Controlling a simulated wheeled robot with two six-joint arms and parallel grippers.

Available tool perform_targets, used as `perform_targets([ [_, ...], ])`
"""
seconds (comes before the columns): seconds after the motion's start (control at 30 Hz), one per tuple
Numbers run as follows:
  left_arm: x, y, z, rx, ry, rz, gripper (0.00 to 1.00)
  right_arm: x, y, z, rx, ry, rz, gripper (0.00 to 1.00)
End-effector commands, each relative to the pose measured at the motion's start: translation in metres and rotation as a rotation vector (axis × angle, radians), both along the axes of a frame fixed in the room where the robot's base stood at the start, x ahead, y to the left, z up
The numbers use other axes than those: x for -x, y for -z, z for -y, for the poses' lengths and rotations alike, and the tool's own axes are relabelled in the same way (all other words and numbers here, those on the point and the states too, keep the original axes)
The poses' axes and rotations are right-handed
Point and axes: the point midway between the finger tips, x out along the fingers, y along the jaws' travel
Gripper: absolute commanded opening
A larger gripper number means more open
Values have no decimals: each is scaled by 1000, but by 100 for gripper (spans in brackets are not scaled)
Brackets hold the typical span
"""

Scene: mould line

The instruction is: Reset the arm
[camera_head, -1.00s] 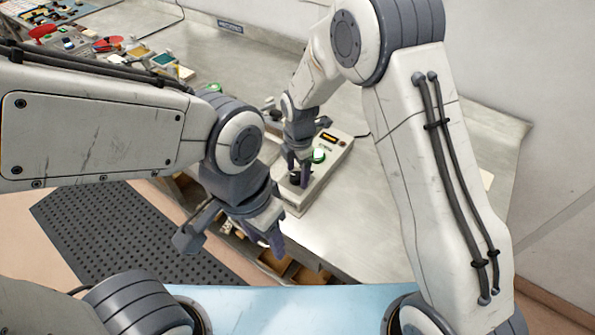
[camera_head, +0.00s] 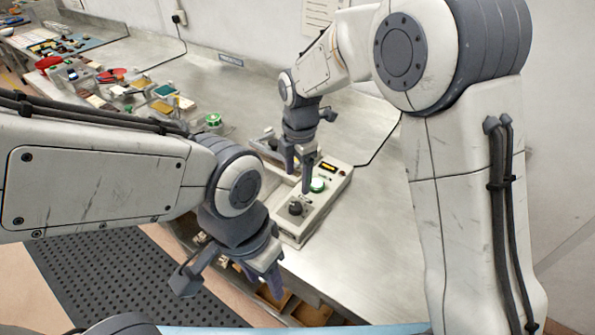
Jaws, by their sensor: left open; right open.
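My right gripper (camera_head: 298,176) is open and empty, pointing down above the grey control box (camera_head: 291,231) on the bench. My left gripper (camera_head: 262,272) is open and empty near the bench's front edge, left of and below the box.
The metal bench (camera_head: 365,255) is bare right of the box. Coloured parts and small trays (camera_head: 150,95) crowd its far left. A black cable (camera_head: 385,143) runs behind the box toward the wall. A dark perforated mat (camera_head: 130,280) covers the floor at lower left.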

Motion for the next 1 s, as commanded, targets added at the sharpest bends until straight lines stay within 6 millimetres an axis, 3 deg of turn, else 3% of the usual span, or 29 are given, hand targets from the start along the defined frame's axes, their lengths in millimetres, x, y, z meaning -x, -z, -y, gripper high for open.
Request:
perform_targets([
  [0.23,0,0,0,0,0,0,50,4,-2,-1,-2,20,0,74],
  [0.37,0,0,0,0,0,0,50,29,-15,-5,-17,150,-5,74],
  [0.6,0,0,0,0,0,0,50,125,-45,-3,-59,649,-41,74],
  [0.8,0,0,0,0,0,0,50,204,-51,15,-82,1082,-83,74],
  [1.0,0,0,0,0,0,0,50,253,-46,33,-86,1377,-114,74],
])
